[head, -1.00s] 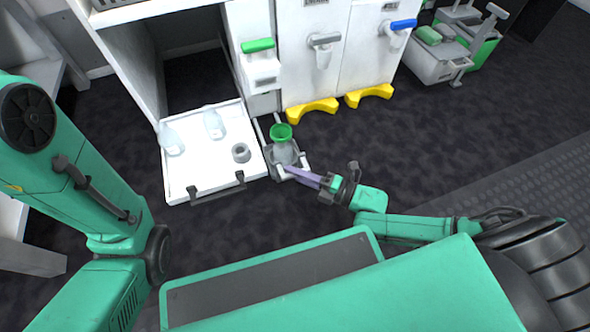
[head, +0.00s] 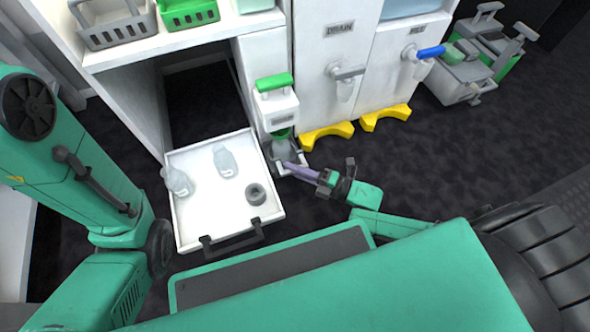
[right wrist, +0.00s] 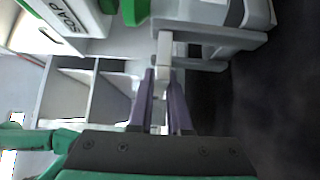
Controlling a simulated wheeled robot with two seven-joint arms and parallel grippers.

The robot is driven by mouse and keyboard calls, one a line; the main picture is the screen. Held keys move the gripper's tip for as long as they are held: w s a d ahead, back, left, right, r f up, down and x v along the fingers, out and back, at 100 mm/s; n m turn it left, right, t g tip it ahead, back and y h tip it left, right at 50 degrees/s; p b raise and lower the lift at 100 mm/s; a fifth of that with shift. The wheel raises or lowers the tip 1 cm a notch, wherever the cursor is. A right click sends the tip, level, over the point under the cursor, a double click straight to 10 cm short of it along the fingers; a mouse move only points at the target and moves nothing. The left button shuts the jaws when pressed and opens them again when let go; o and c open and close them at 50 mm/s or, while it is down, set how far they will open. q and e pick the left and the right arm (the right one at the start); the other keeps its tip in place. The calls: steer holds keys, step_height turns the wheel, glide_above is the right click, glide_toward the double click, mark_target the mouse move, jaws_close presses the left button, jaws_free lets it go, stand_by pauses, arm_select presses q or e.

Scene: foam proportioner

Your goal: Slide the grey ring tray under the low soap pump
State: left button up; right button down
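The low soap pump (head: 276,103) is a white box with a green top lever, on the cabinet front in the head view. The SOAP label (right wrist: 62,14) shows in the right wrist view. The grey ring tray (head: 300,162) is low on the floor at the pump's foot.
A white pull-out drawer (head: 187,233) with two clear bottles (head: 225,161) and a grey ring (head: 256,194) is beside the tray. Yellow floor pieces (head: 327,135) lie under the dispensers to the right.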

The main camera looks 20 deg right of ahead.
steer(key=shift+w+d, duration=0.1)
steer(key=shift+w, duration=0.15)
steer(key=c, duration=0.9)
jaws_free()
steer(key=shift+o, duration=0.2)
steer(key=shift+s, duration=0.1)
steer(key=p+v, duration=0.4)
steer(key=v, duration=1)
steer(key=shift+s+d, duration=0.1)
steer(key=shift+s, duration=0.05)
